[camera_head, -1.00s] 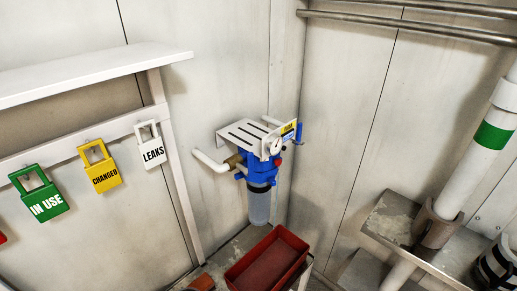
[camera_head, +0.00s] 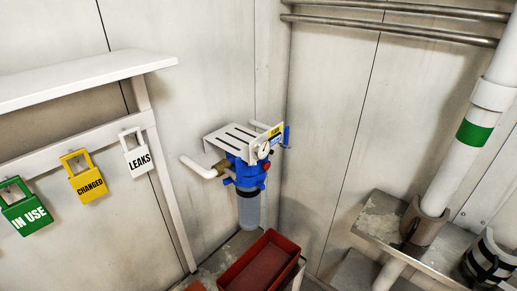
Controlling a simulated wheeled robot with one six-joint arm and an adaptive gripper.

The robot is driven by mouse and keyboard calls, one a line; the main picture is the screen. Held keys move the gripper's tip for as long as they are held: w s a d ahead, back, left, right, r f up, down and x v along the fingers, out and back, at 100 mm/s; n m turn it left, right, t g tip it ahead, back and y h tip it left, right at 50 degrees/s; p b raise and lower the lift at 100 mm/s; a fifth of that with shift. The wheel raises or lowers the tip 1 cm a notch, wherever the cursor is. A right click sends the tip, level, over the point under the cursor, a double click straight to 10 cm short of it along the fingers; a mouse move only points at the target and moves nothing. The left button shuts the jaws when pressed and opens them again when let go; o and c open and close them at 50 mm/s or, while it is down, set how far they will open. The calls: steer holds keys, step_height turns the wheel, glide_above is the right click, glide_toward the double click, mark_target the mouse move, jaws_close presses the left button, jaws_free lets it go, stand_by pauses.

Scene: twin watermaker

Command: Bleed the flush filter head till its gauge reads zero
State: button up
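The flush filter (camera_head: 248,207) hangs on the wall near the corner, with a blue head (camera_head: 243,172) over a translucent bowl. A white slotted bracket (camera_head: 232,141) sits above the head. A small round gauge (camera_head: 263,151) faces out at the bracket's right end; its needle is too small to read. A small red part (camera_head: 264,167), perhaps the bleed button, shows just below the gauge. A blue handle (camera_head: 287,136) stands upright at the right. My gripper is not in view.
A red tray (camera_head: 262,262) stands below the filter. White shelf (camera_head: 80,80) and tags IN USE (camera_head: 27,216), CHANGED (camera_head: 88,186) and LEAKS (camera_head: 138,161) are at left. A white pipe with a green band (camera_head: 473,133) and a metal ledge (camera_head: 380,222) are at right.

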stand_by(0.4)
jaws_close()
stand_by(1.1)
